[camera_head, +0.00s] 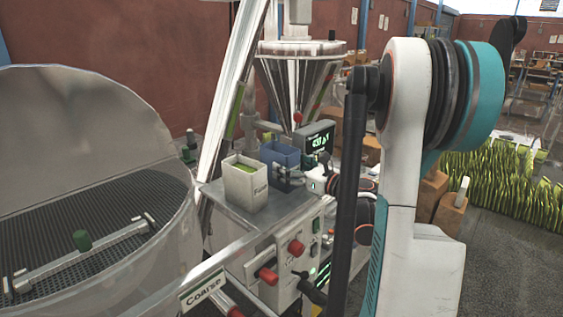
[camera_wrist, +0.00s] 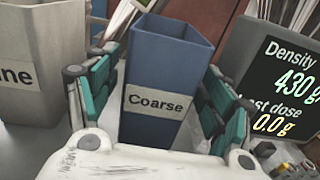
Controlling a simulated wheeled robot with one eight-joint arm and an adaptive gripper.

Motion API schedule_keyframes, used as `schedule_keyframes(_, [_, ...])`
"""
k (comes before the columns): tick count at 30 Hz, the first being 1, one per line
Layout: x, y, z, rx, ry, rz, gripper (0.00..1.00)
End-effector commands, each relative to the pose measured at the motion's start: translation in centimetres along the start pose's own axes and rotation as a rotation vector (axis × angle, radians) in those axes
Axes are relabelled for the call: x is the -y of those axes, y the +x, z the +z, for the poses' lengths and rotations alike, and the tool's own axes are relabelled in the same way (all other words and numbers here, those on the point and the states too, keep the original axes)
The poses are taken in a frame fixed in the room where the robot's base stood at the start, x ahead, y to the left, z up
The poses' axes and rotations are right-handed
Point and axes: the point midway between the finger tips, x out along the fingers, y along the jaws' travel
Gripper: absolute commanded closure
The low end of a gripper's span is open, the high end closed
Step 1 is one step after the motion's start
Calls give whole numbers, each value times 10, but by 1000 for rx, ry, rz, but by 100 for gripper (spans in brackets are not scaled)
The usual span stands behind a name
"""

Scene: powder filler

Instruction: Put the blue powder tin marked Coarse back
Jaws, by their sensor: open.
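The blue tin marked Coarse (camera_wrist: 168,70) stands upright in the wrist view, its label facing the camera. In the head view the blue tin (camera_head: 279,154) stands on the machine's metal top, beside the white tin. My gripper (camera_wrist: 160,95) is open, with one teal-padded finger on each side of the blue tin. I cannot tell whether the pads touch it. In the head view my gripper (camera_head: 290,176) is small and at the front of the blue tin. The tin's lower part is partly hidden by the gripper's body.
A white tin (camera_head: 245,183) with a label ending in "ne" stands close to the left. A display (camera_head: 314,142) reading density and last dose stands to the right. A steel funnel (camera_head: 295,80) hangs behind.

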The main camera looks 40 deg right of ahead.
Motion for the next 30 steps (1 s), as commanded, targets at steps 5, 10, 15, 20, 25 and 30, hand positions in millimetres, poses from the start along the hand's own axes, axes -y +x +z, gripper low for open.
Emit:
schedule_keyframes(5, [1, -39, 2, 0, 0, -3, 26])
schedule_keyframes(10, [1, -65, 1, 0, 0, -3, 26])
schedule_keyframes(15, [0, -78, 0, 0, 0, -1, 26])
schedule_keyframes(20, [0, -80, 0, 0, 0, 1, 26])
schedule_keyframes(25, [0, -80, 0, 0, 0, 1, 26])
schedule_keyframes(30, [1, -71, 14, -15, -21, 2, 26])
